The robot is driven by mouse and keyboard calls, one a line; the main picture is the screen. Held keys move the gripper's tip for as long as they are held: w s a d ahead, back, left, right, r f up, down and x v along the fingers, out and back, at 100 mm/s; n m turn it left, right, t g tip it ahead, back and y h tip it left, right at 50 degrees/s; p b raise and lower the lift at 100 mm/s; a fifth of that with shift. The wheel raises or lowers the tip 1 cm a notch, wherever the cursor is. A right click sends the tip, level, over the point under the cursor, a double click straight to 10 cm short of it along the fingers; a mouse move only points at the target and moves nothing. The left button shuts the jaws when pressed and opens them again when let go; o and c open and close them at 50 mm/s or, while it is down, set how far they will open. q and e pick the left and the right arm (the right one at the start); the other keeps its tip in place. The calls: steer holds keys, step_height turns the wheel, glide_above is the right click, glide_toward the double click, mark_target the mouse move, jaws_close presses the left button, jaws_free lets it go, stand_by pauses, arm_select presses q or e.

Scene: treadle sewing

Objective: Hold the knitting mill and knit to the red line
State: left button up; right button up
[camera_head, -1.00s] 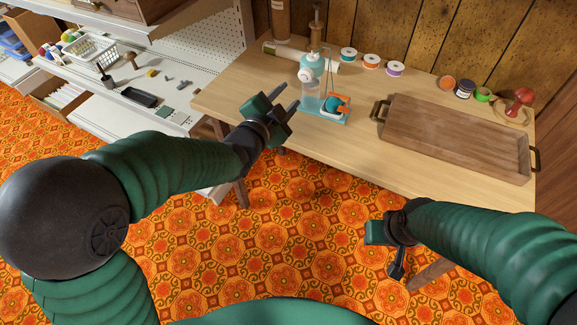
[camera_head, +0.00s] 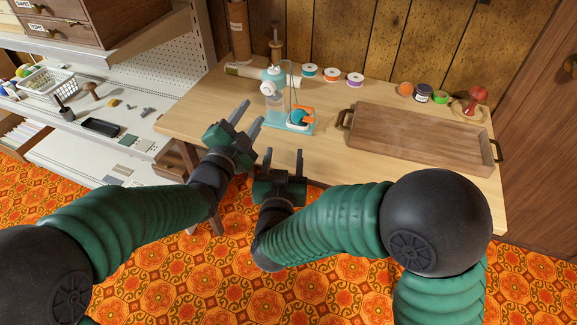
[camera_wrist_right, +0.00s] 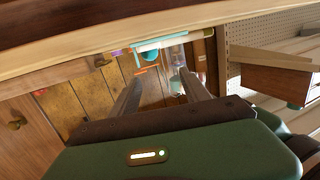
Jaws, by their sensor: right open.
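The knitting mill (camera_head: 274,82) stands upright on the wooden table, with a teal top, a clear body and a teal base. It also shows in the right wrist view (camera_wrist_right: 174,56), beyond the fingers. An orange and teal part (camera_head: 303,116) sits at its right side on the base. My left gripper (camera_head: 249,121) is open and empty, just left of and in front of the mill. My right gripper (camera_head: 283,156) is open and empty, in front of the table edge below the mill; it also shows in the right wrist view (camera_wrist_right: 160,76). I cannot make out a red line.
A wooden tray (camera_head: 425,140) with dark handles fills the table's right part. Thread spools (camera_head: 332,75) and small jars (camera_head: 422,92) stand at the back. A red mushroom-shaped thing (camera_head: 477,96) is at the right. A white shelf (camera_head: 150,105) with small tools is at left.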

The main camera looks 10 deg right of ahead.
mark_target(308, 121)
steer(key=w+d+m+h, duration=0.1)
steer(key=w+d, duration=0.1)
steer(key=w, duration=0.2)
steer(key=w+d+h, duration=0.1)
steer(key=w+d, duration=0.2)
steer(key=w, duration=0.1)
steer(key=w+d+m+h, duration=0.1)
steer(key=w+d+h, duration=0.1)
steer(key=w+d, duration=0.1)
steer(key=shift+w+r+m, duration=0.1)
steer(key=shift+w+m, duration=0.2)
steer(key=shift+w, duration=0.2)
jaws_close()
